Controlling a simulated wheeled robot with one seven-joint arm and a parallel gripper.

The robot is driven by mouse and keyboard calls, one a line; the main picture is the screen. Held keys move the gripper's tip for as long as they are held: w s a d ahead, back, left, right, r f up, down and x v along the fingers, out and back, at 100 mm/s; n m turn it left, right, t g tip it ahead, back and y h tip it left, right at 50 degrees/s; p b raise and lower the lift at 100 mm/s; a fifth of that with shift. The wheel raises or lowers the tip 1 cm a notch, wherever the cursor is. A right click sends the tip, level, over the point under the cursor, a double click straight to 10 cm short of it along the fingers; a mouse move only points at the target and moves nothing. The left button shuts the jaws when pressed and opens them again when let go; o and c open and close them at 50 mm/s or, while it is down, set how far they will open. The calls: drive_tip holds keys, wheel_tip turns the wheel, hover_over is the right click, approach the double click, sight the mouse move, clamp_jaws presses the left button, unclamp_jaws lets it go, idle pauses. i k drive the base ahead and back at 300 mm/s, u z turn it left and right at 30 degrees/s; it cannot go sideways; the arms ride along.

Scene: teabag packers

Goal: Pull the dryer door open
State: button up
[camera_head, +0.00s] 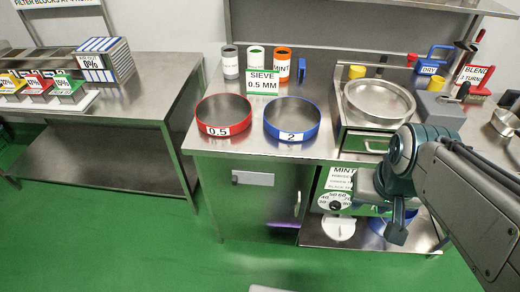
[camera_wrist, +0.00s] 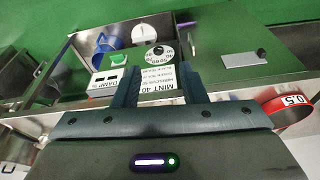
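The dryer door, a steel panel (camera_head: 262,200) under the bench, looks closed. Its upright handle (camera_head: 298,203) is near the panel's right edge. In the wrist view, which is turned upside down, the panel (camera_wrist: 225,40) is at upper right, with the slim pale handle (camera_wrist: 193,32) near its left edge. My gripper (camera_head: 396,232) hangs right of the door, in front of the dial compartment, apart from the handle. In the wrist view its two fingers (camera_wrist: 156,78) stand apart with nothing gripped between them.
A dial (camera_head: 335,202) and MINT sign (camera_head: 342,180) are beside the door. A white round part (camera_head: 338,228) and a blue item (camera_head: 380,222) are low in that bay. Red (camera_head: 224,131) and blue (camera_head: 291,135) sieves stand on the bench. Green floor before the door is clear.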

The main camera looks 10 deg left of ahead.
sight(284, 204)
drive_tip(key=u, duration=1.3)
drive_tip(key=k, duration=0.65)
drive_tip(key=z, duration=1.05)
drive_tip(key=i, duration=0.5)
drive_tip(key=z, duration=0.05)
